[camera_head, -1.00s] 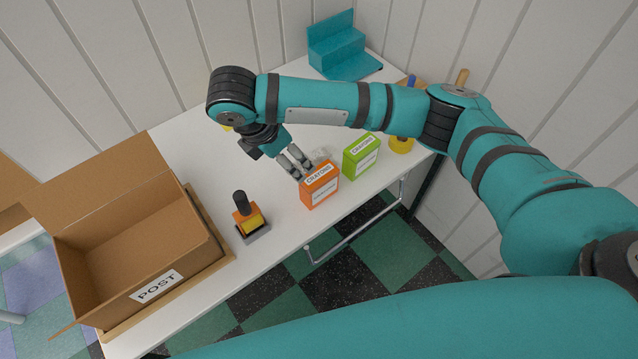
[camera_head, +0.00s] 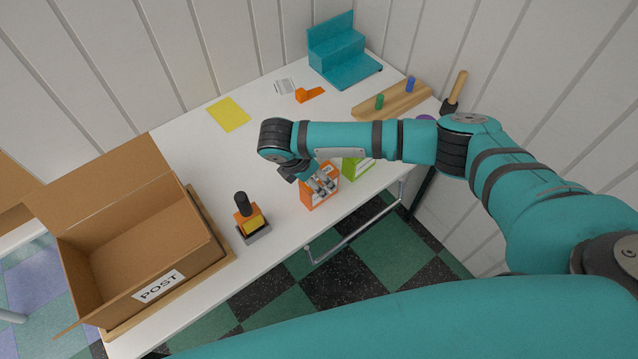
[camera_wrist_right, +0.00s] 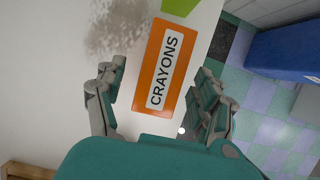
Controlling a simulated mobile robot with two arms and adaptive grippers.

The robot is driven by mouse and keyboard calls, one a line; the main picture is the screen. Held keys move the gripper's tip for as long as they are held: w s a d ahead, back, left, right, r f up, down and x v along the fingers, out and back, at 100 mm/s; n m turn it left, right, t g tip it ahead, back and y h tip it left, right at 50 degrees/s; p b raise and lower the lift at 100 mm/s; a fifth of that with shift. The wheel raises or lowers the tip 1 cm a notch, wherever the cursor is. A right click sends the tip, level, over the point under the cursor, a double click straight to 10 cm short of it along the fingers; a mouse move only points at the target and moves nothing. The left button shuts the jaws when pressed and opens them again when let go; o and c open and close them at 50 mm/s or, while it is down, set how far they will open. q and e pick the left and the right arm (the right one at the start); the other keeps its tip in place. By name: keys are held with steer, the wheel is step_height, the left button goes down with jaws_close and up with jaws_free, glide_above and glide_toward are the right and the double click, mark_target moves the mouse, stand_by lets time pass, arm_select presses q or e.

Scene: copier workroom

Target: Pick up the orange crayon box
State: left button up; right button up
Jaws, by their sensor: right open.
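The orange crayon box (camera_head: 317,199) stands upright near the front edge of the white table. In the right wrist view its orange top with a white "CRAYONS" label (camera_wrist_right: 163,70) lies between the two fingers. My right gripper (camera_head: 323,184) is open, just above the box, and partly covers it in the head view. In the wrist view the gripper's fingers (camera_wrist_right: 158,98) spread on both sides of the box, with a gap on each side. My left gripper is not in view.
A green crayon box (camera_head: 355,167) stands close to the right, partly behind my arm. An orange and black stamp (camera_head: 250,222) stands to the left. An open cardboard box marked POST (camera_head: 165,287) is at far left. A teal stepped stand (camera_head: 340,55) and wooden rack (camera_head: 396,101) are behind.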

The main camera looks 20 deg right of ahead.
steer(key=shift+x, duration=1.6)
steer(key=shift+c, duration=0.4)
jaws_close()
